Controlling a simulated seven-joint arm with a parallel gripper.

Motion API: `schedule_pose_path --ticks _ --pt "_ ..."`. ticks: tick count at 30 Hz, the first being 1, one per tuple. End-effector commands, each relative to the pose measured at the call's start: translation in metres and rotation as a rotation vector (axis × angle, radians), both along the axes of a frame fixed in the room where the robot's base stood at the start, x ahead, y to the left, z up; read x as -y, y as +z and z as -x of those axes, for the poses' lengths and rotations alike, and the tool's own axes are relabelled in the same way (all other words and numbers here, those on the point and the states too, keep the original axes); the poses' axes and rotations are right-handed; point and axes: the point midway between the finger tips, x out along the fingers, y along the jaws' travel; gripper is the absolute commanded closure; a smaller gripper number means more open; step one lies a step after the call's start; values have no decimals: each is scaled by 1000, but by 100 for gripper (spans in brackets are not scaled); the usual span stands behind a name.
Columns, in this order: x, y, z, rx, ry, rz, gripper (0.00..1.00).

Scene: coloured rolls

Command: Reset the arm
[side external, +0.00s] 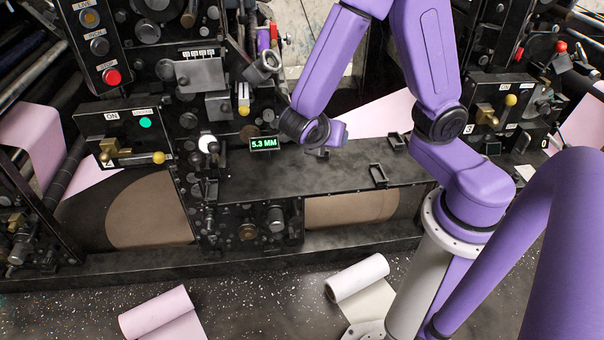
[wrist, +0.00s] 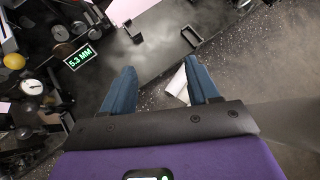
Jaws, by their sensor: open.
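My purple arm reaches over the dark machine in the side external view. My gripper shows in the wrist view (wrist: 162,88) as two blue-grey fingers set well apart, with nothing between them but the view of the floor and a white roll beyond. In the side external view the wrist end (side external: 322,132) hangs above the machine's flat black top (side external: 290,178), right of the green "5.3 MM" display (side external: 264,143). The fingers are hard to make out there. The display also shows in the wrist view (wrist: 82,57), left of the fingers.
A pink roll (side external: 155,312) and a white roll (side external: 358,278) lie partly unrolled on the speckled floor. Control panels with buttons, including a red one (side external: 112,77), and yellow-knobbed levers (side external: 158,157) stand at left. Small black handles (side external: 378,174) rise from the flat top.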

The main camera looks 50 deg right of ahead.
Motion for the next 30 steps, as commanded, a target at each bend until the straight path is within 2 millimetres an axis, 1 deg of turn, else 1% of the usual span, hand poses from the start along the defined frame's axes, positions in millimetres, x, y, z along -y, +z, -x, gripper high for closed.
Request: schedule_pose_path --ticks 1,9,12,15,18,21,30 --pt "-2 4 13 38 -55 -90 40" --pt "-26 21 85 156 -391 -546 40" --pt "-37 29 109 167 -512 -696 40" --pt "-45 36 129 163 -613 -811 40" --pt "-51 42 142 154 -685 -887 40" --pt "-54 46 149 148 -724 -923 40" --pt "-55 46 151 146 -734 -933 40"
